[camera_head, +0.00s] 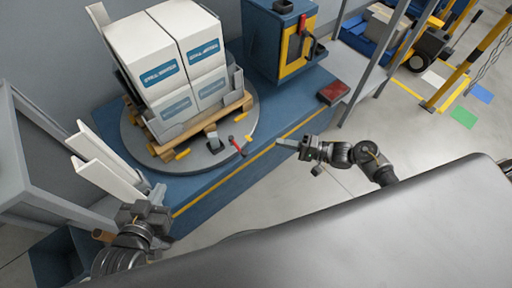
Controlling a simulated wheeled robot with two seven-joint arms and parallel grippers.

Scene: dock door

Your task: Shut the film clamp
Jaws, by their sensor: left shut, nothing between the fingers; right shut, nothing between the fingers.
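On the front rim of the round grey turntable (135,134) is a small grey bracket (213,140) with a red-handled lever (237,146) beside it. I take these to be the film clamp; whether its jaw is open is too small to tell. My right gripper (280,142) is shut and empty, a little right of the red lever and apart from it. My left gripper (158,191) is shut and empty, at the left front of the blue platform, well away from the lever.
White boxes (150,55) stand on a wooden pallet (205,125) on the turntable. A blue cabinet (262,40) with a yellow-framed front stands behind. A dark red box (333,92) lies on the blue platform (195,185). White upright panels (105,178) stand at left.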

